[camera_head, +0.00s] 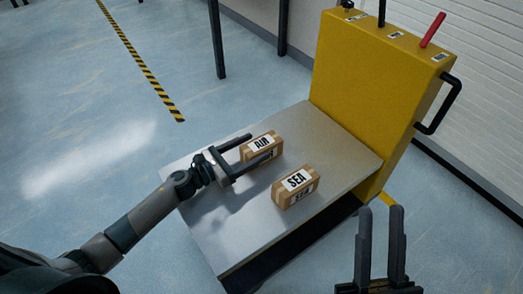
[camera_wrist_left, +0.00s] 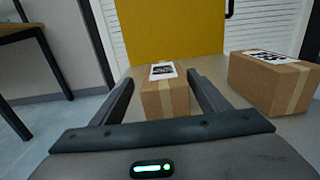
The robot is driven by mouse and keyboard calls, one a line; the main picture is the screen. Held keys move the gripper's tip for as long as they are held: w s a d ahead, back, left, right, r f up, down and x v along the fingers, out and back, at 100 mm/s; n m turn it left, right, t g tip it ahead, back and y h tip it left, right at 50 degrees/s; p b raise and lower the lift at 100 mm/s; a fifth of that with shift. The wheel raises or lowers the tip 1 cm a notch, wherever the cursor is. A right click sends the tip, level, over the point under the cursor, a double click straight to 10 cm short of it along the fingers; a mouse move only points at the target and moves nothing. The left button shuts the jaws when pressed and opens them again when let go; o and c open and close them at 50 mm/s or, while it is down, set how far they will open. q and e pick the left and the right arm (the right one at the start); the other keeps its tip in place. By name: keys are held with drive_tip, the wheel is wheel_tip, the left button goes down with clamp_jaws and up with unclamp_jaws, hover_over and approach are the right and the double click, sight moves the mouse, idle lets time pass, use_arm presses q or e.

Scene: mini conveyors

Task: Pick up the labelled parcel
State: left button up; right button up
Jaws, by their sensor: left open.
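A brown parcel with a white AIR label (camera_head: 263,142) sits on the grey platform (camera_head: 325,141) of a yellow cart. My left gripper (camera_head: 261,145) is open, its fingers reaching out on either side of the AIR parcel. In the left wrist view the AIR parcel (camera_wrist_left: 165,98) shows between the two fingers, with a visible gap on each side. A second brown parcel with a white SEA label (camera_head: 295,181) sits nearer on the platform; it also shows at the right in the left wrist view (camera_wrist_left: 262,84). My right gripper (camera_head: 381,208) is open and empty, at the lower right.
The yellow upright of the cart (camera_head: 365,85) stands behind the parcels, with a black handle (camera_head: 443,112) and a red lever (camera_head: 432,30). A white wall is at the right. Dark table legs (camera_head: 216,40) stand at the back. Floor at left is clear.

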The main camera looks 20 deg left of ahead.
sight(268, 143)
use_arm(q)
drive_tip(key=shift+w+d, duration=0.25)
drive_tip(key=shift+w, duration=0.05)
drive_tip(key=shift+d+x, duration=0.25)
drive_tip(key=shift+x, duration=2.4)
drive_tip(key=shift+s+f, duration=0.1)
drive_tip(key=shift+s, duration=0.15)
drive_tip(key=c, duration=1.4)
